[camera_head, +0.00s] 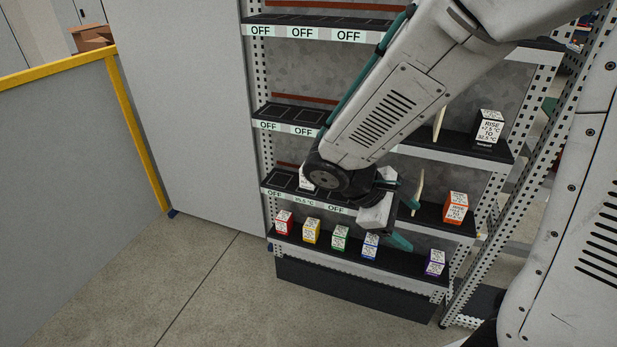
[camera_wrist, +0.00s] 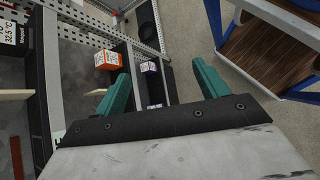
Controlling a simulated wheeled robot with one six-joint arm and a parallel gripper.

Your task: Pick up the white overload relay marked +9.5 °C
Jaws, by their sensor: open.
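A white box (camera_head: 306,178) stands on the third shelf down in the head view, partly hidden behind my arm. Its marking is too small and covered to read, so I cannot tell if it is the +9.5 °C relay. My gripper (camera_head: 408,216) is open and empty in front of the lower shelves, to the right of the white box. Its two teal fingers also show wide apart in the wrist view (camera_wrist: 160,86). No white box is plain to see in the wrist view.
An orange box (camera_head: 455,207) and a black box (camera_head: 489,128) stand on the right of the shelves. Red (camera_head: 283,222), yellow (camera_head: 312,231), green (camera_head: 340,238), blue (camera_head: 370,246) and purple (camera_head: 435,262) boxes line the bottom shelf. The floor (camera_head: 200,280) at front left is clear.

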